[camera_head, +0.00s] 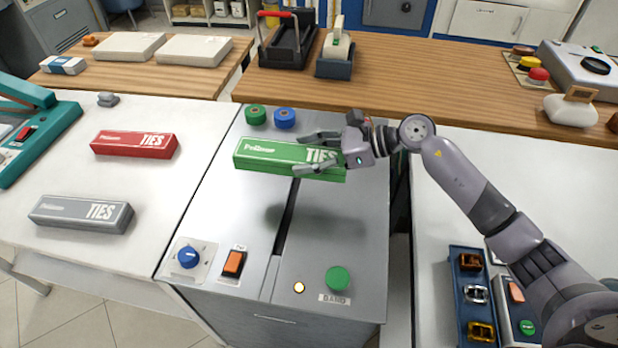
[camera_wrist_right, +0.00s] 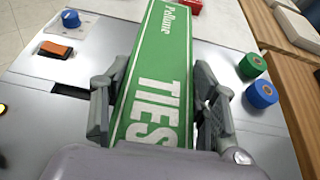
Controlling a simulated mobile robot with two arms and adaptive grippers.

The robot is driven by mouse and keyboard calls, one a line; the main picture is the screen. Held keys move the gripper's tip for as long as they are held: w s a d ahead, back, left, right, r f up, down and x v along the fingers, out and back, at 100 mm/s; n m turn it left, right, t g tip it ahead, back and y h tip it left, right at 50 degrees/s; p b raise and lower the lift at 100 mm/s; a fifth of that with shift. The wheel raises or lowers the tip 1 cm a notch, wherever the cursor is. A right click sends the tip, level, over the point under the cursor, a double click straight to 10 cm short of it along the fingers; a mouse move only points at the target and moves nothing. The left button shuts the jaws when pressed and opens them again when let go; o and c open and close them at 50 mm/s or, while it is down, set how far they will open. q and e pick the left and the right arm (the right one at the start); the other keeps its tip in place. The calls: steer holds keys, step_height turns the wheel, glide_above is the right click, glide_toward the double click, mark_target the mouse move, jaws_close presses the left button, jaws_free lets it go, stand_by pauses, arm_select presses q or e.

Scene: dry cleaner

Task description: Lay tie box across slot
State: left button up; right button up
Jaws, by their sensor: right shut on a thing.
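A long green tie box (camera_head: 262,156), printed "TIES", is held by my right gripper (camera_head: 318,154) near its right end. The fingers are shut on its two long sides, as the right wrist view (camera_wrist_right: 156,105) also shows. The box is above the grey metal machine top, with a shadow below it, and spans left to right over the dark slot (camera_head: 287,222). The slot runs front to back; its far part is hidden by the box. A red tie box (camera_head: 134,144) and a grey tie box (camera_head: 80,213) lie on the white table to the left. My left gripper is not in view.
Green and blue tape rolls (camera_head: 284,117) stand behind the slot. A blue knob (camera_head: 188,257), an orange switch (camera_head: 233,263) and a green button (camera_head: 337,278) sit on the front of the machine top. A blue tray (camera_head: 471,290) lies at the right.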

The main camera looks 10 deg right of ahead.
mark_target(309, 194)
step_height(309, 194, down, 3)
steer(key=shift+f, duration=0.7)
step_height(309, 194, down, 4)
steer(key=shift+r, duration=0.15)
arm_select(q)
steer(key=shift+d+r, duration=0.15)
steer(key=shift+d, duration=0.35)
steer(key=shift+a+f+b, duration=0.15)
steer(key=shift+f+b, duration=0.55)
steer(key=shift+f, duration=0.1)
arm_select(e)
steer(key=shift+f, duration=0.6)
steer(key=o, duration=1.2)
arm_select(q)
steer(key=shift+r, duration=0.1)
arm_select(e)
steer(key=shift+r, duration=0.1)
